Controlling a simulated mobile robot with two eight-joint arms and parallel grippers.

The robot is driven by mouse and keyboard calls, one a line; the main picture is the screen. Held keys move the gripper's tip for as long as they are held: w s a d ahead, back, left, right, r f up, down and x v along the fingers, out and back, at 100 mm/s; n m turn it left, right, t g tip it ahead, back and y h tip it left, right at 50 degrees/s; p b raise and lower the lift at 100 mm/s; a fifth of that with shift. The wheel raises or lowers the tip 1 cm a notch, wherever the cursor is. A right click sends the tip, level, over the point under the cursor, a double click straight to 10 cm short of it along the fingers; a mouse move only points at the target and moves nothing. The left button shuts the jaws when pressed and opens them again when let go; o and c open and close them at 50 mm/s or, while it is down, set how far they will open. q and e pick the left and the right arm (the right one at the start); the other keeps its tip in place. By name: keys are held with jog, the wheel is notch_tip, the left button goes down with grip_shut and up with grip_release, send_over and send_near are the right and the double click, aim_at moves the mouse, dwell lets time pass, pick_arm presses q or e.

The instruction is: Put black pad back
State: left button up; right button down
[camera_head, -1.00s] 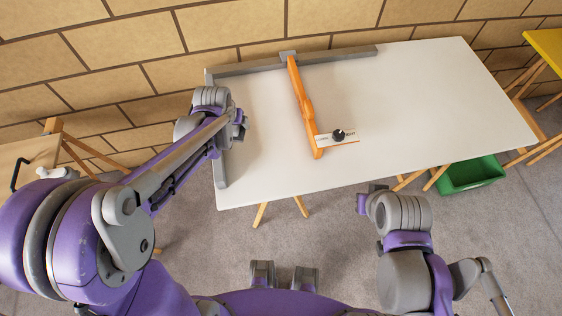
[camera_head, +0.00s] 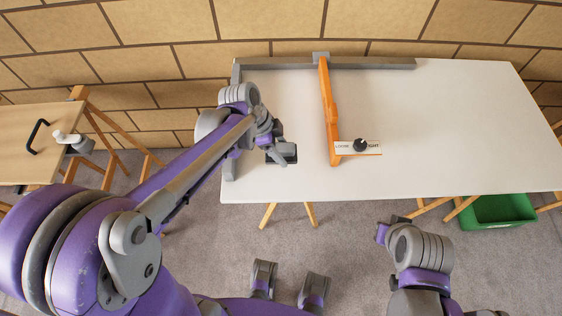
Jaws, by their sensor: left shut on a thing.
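A small dark block, seemingly the black pad (camera_head: 289,153), shows at the tip of my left gripper (camera_head: 279,151). The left gripper is shut on it, over the left part of the white tabletop (camera_head: 450,110). The pad is partly hidden by the fingers, and I cannot tell whether it touches the tabletop. My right gripper (camera_head: 385,231) is low at the front, off the table's near edge; its jaws cannot be made out.
A grey rail (camera_head: 370,63) edges the table's back and left. An orange bar (camera_head: 330,115) runs forward to a labelled plate with a black knob (camera_head: 360,146). The right tabletop is clear. A wooden table (camera_head: 22,165) stands left; a green bin (camera_head: 500,210) is below right.

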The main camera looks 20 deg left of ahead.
pick_arm(q)
jog(key=shift+f+b, duration=0.35)
jog(key=shift+f, duration=2.7)
jog(key=shift+f, duration=0.15)
jog(key=o, duration=1.2)
jog(key=shift+o, duration=0.2)
